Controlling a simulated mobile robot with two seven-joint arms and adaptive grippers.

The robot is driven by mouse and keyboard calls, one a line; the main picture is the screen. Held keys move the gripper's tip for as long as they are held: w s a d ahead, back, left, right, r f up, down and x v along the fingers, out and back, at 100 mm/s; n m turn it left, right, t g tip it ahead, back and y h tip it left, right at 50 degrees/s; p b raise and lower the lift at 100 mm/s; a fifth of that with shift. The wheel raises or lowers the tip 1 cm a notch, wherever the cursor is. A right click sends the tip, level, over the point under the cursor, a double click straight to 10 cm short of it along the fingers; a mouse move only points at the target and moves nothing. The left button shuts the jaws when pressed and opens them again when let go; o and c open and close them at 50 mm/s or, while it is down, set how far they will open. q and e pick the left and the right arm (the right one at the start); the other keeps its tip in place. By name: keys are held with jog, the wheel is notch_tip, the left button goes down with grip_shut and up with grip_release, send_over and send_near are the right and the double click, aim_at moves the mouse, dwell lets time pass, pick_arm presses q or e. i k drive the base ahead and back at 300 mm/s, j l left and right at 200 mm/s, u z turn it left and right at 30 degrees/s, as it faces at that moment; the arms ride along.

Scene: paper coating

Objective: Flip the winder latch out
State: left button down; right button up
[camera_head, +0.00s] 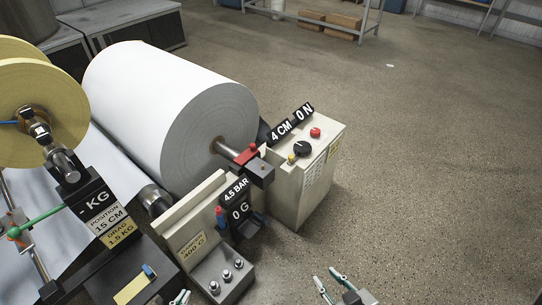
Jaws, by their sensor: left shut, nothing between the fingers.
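A large white paper roll (158,110) sits on a steel shaft (222,147) of the winder. A red latch piece (246,154) lies over the near end of this shaft, beside a dark block (260,172) on the cream machine frame. Which way the latch is flipped is hard to tell. My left gripper (180,296) is shut and empty at the bottom edge, mostly cut off, below the machine's front. My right gripper (326,277) is open and empty over bare floor at the bottom, right of the machine. Both are well apart from the latch.
A cream control box (325,165) with a black knob and red and yellow buttons stands right of the latch. A 4.5 BAR display (236,189) stands in front of it. Yellow rolls (40,95) are at left. The floor at right is clear.

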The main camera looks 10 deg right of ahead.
aim_at(292, 158)
jog(key=l+u, duration=0.3)
jog(key=l, duration=0.15)
jog(key=l+u, duration=0.3)
jog(key=l, duration=0.15)
jog(key=l+u, duration=0.1)
jog(key=l, duration=0.4)
jog(key=k+l+u, duration=0.15)
jog(key=l, duration=0.35)
jog(key=k+l, duration=0.1)
jog(key=l, duration=0.4)
jog(key=k+l, duration=0.1)
jog(key=l, duration=0.85)
jog(key=k+l, duration=0.15)
jog(key=l, duration=0.55)
jog(key=i+l, duration=0.15)
jog(key=i, duration=0.3)
jog(key=u, duration=0.05)
